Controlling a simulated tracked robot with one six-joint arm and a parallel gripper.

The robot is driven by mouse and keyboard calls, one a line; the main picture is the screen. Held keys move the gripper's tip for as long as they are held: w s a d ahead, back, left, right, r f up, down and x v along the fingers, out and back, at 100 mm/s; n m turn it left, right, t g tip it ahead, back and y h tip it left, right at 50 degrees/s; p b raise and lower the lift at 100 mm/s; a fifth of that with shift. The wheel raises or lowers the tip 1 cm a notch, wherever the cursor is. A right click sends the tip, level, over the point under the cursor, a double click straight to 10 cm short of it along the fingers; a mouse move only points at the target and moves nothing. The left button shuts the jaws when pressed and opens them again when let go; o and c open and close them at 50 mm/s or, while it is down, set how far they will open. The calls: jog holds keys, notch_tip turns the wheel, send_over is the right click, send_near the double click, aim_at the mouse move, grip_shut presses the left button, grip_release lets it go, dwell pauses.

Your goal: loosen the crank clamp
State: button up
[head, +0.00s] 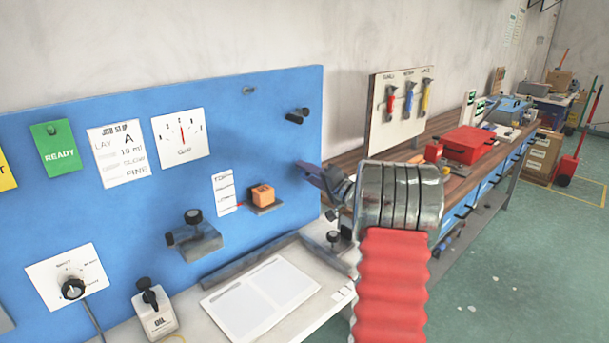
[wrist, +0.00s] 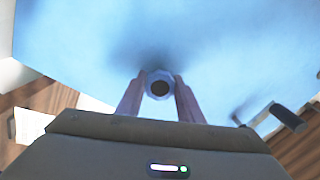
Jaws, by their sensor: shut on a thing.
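My gripper (head: 320,180) is in front of the right edge of the blue board (head: 240,130). In the wrist view its fingers (wrist: 160,95) are shut on a round grey part (wrist: 160,75) with a dark centre, seen end-on. The head view hides this part behind my gripper. A black crank handle (head: 297,115) sticks out from the board above and left of my gripper. A dark handle also shows at the right of the wrist view (wrist: 288,118). I cannot tell for sure which part belongs to the crank clamp.
A grey block with black knobs (head: 200,240) and an orange block (head: 263,194) are on the board. An oil box (head: 155,312) and white sheet (head: 262,298) lie below. A wooden bench (head: 455,185) with a red box (head: 467,145) stands at right.

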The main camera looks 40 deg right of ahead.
jog(key=shift+a+f+n, duration=0.15)
jog(key=shift+f+n, duration=0.15)
jog(key=shift+n, duration=0.3)
jog(key=o, duration=1)
jog(key=shift+r, duration=0.1)
jog(key=shift+o, duration=0.3)
jog(key=shift+r, duration=0.1)
jog(key=s, duration=1.3)
jog(key=shift+s+d, duration=0.25)
jog(key=shift+s, duration=0.1)
